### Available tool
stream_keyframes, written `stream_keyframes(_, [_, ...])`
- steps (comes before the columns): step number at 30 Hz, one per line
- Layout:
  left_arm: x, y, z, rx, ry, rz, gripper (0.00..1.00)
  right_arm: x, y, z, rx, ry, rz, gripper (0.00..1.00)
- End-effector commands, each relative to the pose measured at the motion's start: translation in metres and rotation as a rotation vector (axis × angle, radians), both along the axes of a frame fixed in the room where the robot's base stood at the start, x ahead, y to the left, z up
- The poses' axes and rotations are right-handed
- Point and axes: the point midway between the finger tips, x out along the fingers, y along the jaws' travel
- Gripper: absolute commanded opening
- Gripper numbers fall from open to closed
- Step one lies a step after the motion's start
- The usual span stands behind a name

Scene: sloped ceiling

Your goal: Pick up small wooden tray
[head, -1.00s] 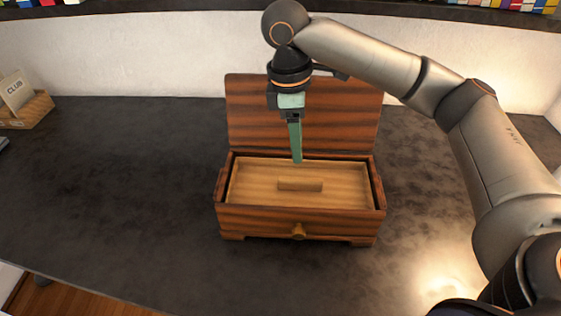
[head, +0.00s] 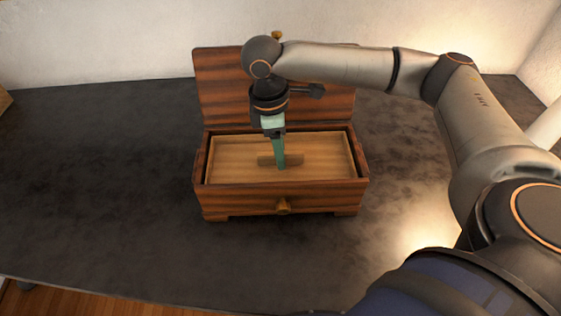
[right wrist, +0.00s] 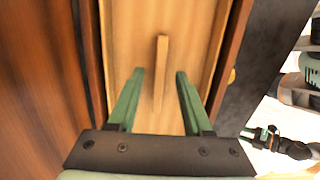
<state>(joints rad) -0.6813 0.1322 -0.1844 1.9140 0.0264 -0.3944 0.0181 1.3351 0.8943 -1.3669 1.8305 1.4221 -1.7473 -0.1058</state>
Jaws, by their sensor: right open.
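The small wooden tray (head: 232,167) is light wood and sits inside the open dark-striped wooden box (head: 330,199). A raised wooden bar (head: 264,160) runs along the tray's middle as a handle. My right gripper (head: 281,166) points down over the tray, at the bar. In the right wrist view, its two green fingers (right wrist: 157,75) are open, with the bar (right wrist: 160,75) between them and a gap on each side. I cannot tell the exact height of the fingertips over the tray floor.
The box's lid (head: 222,95) stands open behind the tray. A round knob (head: 283,206) is on the box front. The dark tabletop (head: 100,180) is clear to the left of the box. A white wall (head: 120,40) rises behind the table.

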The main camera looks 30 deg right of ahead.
Motion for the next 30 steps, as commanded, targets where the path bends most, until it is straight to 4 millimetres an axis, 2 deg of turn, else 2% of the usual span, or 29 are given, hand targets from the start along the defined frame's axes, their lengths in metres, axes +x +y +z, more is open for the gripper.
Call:
stream_keyframes(3, [0.0001, -0.0003, -0.0023, 0.000, 0.000, 0.000, 0.50, -0.0004, -0.0017, -0.0136, -0.001, -0.001, -0.001, 0.50])
stream_keyframes(11, [0.0010, -0.0005, -0.0018, -0.001, 0.000, -0.001, 0.50, -0.0007, -0.0020, -0.0167, -0.001, -0.001, -0.001, 0.50])
stream_keyframes(25, [0.0016, -0.0009, -0.0010, -0.001, -0.002, -0.001, 0.50, -0.0005, -0.0018, -0.0163, 0.000, -0.001, -0.001, 0.00])
stream_keyframes(30, [0.0018, -0.0009, -0.0008, -0.001, -0.003, -0.001, 0.50, -0.0005, -0.0018, -0.0162, 0.000, -0.001, -0.001, 0.00])
